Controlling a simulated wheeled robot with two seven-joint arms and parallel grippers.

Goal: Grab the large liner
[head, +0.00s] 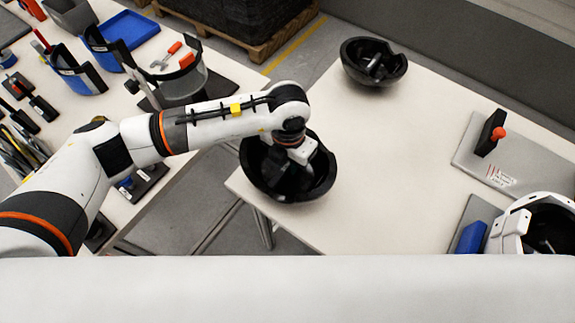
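Two black bowl-shaped liners are on the white table. The nearer one (262,180), which looks larger, is at the table's left corner. The other (352,55) lies farther back. My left arm reaches in from the left, and my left gripper (303,155) points down into the nearer liner, by its inner right side. The wrist and the dark interior hide the fingertips, so I cannot tell whether they are open or touch the liner. My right gripper is not in view.
A white helmet shell (547,203) with a dark inside is at the right edge, beside a blue block (471,237). A grey plate (525,163) carries a black stand with a red knob (498,133). A tool table (170,38) is at left. The white table's middle (385,150) is clear.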

